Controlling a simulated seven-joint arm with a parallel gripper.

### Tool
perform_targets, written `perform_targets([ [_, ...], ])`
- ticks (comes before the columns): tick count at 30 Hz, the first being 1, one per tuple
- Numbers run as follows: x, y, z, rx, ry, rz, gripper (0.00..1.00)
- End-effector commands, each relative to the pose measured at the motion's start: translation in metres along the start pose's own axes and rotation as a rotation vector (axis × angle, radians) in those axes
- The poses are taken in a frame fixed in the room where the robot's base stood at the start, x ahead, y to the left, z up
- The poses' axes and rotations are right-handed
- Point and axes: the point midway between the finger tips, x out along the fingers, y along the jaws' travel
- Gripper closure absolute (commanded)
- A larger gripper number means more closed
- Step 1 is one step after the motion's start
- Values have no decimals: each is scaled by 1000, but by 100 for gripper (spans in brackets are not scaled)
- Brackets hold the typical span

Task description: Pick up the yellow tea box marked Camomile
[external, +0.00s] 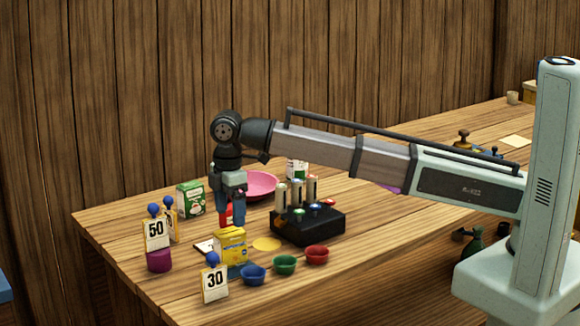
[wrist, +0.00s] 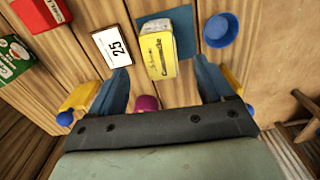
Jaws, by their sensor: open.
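My gripper (external: 231,206) is above the table, behind and above the box in the external view. In the wrist view my gripper (wrist: 163,82) has its two blue fingers spread wide, with nothing held between them. I cannot tell the exact gap to the box.
A "25" card (wrist: 117,46) lies left of the box. A blue bowl (external: 253,274), green bowl (external: 285,264) and red bowl (external: 317,254) stand to its right. Number cards 50 (external: 156,233) and 30 (external: 214,283), a green box (external: 190,199), pink plate (external: 262,184) and black rack (external: 308,228) are nearby.

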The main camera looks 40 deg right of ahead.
Motion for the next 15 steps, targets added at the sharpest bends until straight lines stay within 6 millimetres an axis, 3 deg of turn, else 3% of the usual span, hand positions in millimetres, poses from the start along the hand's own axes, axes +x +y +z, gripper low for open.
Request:
perform_targets([
  [9,49,-1,0,-1,1,-1,19],
  [15,62,-1,-1,-1,3,0,19],
])
